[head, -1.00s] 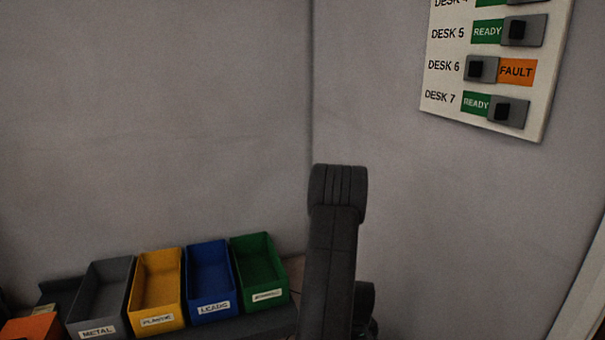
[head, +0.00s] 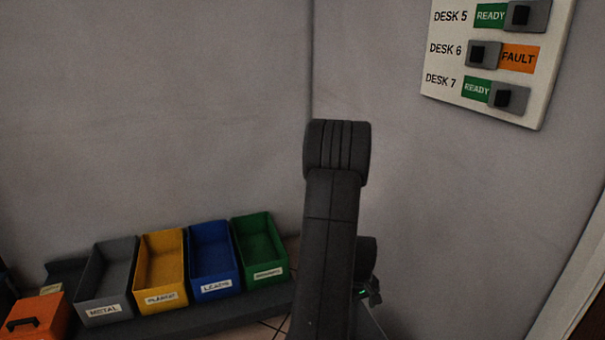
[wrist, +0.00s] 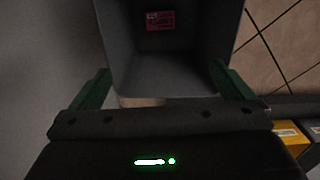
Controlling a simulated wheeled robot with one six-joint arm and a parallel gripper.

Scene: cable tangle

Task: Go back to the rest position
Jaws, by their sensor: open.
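I cannot tell whether the fingers touch the container.
Grey (head: 107,275), yellow (head: 161,270), blue (head: 212,262) and green (head: 259,248) bins stand in a row at lower left, beside an orange box (head: 38,317). A desk status board (head: 540,85) hangs on the right wall.

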